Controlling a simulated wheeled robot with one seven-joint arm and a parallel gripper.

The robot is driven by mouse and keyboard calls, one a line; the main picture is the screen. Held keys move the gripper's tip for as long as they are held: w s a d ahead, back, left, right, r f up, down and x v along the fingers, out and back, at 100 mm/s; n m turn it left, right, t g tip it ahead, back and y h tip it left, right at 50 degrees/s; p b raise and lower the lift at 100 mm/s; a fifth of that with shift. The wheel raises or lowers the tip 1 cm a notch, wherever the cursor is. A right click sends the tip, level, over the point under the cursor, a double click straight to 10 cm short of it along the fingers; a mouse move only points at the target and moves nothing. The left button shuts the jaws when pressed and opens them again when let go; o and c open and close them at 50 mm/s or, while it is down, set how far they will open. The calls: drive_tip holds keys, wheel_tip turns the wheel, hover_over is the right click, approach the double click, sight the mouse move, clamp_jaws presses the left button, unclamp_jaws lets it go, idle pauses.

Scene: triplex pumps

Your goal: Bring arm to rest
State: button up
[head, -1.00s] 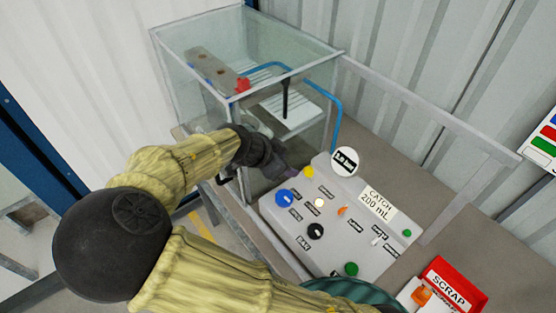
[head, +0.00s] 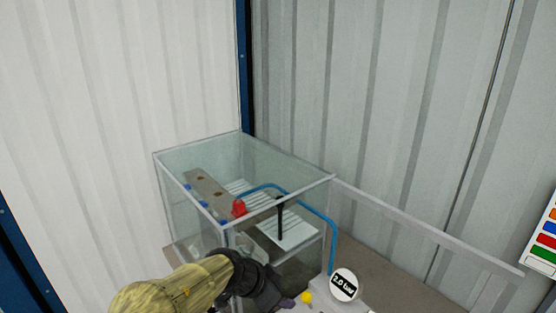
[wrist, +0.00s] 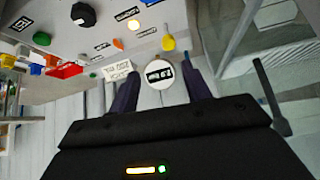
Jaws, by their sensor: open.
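My arm enters the head view at the bottom in a yellow sleeve, and my gripper (head: 290,301) is low in that picture, beside the front right corner of the glass tank (head: 190,225). In the wrist view my gripper (wrist: 160,84) has its two dark fingers apart with nothing held between them. The round white gauge (head: 344,285) shows just right of the gripper and seems to read 2.0 bar. In the wrist view the gauge (wrist: 159,71) appears upside down, beyond and between the fingers.
The control panel (wrist: 150,42) carries several coloured knobs, including a yellow one (wrist: 168,42). A grey rail (head: 430,235) runs right from the tank.

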drive_tip(key=s+d+f+n+g+y, duration=0.35)
drive_tip(key=d+f, duration=0.25)
drive_tip(key=d, duration=0.4)
drive_tip(key=s+d+r+n+t+y, duration=0.1)
drive_tip(key=s+d+r+n+y, duration=0.1)
drive_tip(key=s+d+r+n, duration=0.3)
drive_tip(key=s+n, duration=0.1)
drive_tip(key=n, duration=0.2)
drive_tip(key=shift+s+d+r+t+y, duration=0.2)
drive_tip(key=shift+s+r+t+y, duration=0.15)
drive_tip(key=shift+r, duration=0.05)
drive_tip(key=shift+w, duration=0.1)
drive_tip(key=shift+c, duration=0.2)
idle(3.1)
